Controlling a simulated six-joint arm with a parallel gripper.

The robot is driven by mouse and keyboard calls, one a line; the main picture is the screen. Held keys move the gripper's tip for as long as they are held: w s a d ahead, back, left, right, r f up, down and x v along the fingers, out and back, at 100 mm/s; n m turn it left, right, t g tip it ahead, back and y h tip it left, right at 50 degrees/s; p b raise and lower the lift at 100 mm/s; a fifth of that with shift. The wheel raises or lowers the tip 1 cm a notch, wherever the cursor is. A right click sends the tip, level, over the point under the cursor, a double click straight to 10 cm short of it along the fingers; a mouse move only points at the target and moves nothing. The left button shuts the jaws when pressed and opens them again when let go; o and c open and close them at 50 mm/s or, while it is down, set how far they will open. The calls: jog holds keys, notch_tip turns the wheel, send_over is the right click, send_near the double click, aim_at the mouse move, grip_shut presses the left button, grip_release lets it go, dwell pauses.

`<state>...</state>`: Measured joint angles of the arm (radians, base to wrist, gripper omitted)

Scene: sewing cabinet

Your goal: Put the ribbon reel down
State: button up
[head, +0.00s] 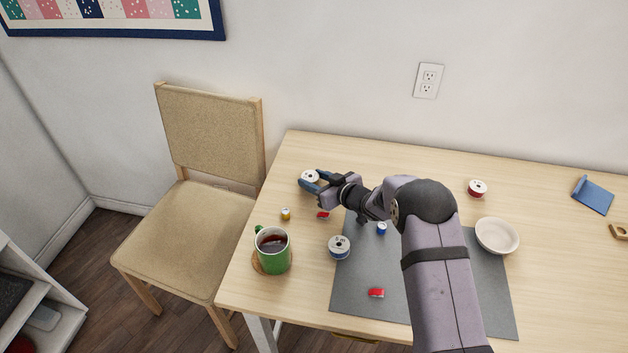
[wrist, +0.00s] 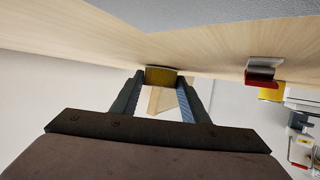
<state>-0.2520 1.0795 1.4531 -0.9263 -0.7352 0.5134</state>
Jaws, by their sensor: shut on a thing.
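The ribbon reel (head: 310,176) shows a white top with a dark centre hole in the head view. In the wrist view its yellow ribbon side (wrist: 161,76) sits between the fingertips. My gripper (head: 314,183) is shut on it, over the back left part of the wooden table (head: 330,151). The fingers also show in the wrist view (wrist: 160,88), one on each side of the reel. Whether the reel touches the tabletop I cannot tell.
A yellow spool (head: 285,214), a red clip (head: 322,216) and a green mug (head: 272,256) stand in front of the gripper. Bare wood surrounds the gripper at the back left.

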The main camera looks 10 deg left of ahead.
aim_at(316, 181)
jog(key=shift+s+f, duration=0.3)
jog(key=shift+f, duration=0.3)
jog(key=o, duration=1.1)
jog(key=shift+d+f, duration=0.1)
jog(key=shift+f, duration=0.05)
jog(key=shift+c, duration=0.2)
jog(key=shift+w+r+p, duration=0.1)
jog(key=shift+r+p, duration=0.25)
jog(key=shift+r, duration=0.2)
jog(key=shift+d, duration=0.25)
jog(key=shift+v, duration=1.2)
notch_tip(316, 181, up, 6)
jog(key=shift+a+r, duration=0.1)
jog(key=shift+a, duration=0.05)
jog(key=shift+r, duration=0.75)
